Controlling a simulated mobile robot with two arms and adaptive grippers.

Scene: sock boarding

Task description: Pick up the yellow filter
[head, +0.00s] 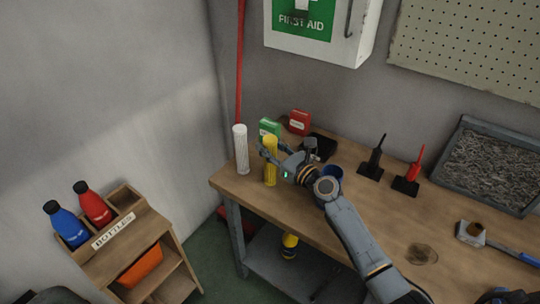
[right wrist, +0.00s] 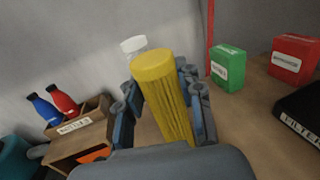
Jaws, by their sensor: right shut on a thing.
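The yellow filter (head: 271,168) is a ribbed upright cylinder at the left end of the workbench in the head view. My right gripper (head: 268,153) is at it and shut on it. In the right wrist view the yellow filter (right wrist: 164,92) stands between the two fingers of the right gripper (right wrist: 160,105), one on each side. I cannot tell whether its base touches the bench. A white filter (head: 240,150) of similar shape stands to its left, and its top shows behind the yellow one in the right wrist view (right wrist: 133,46). My left gripper is not in view.
A green box (head: 269,127) and a red box (head: 299,121) stand behind the gripper, with a black tray (head: 323,147) near them. Black (head: 373,165) and red (head: 412,176) tools stand in holders to the right. A bottle rack (head: 130,235) is left of the workbench (head: 345,200).

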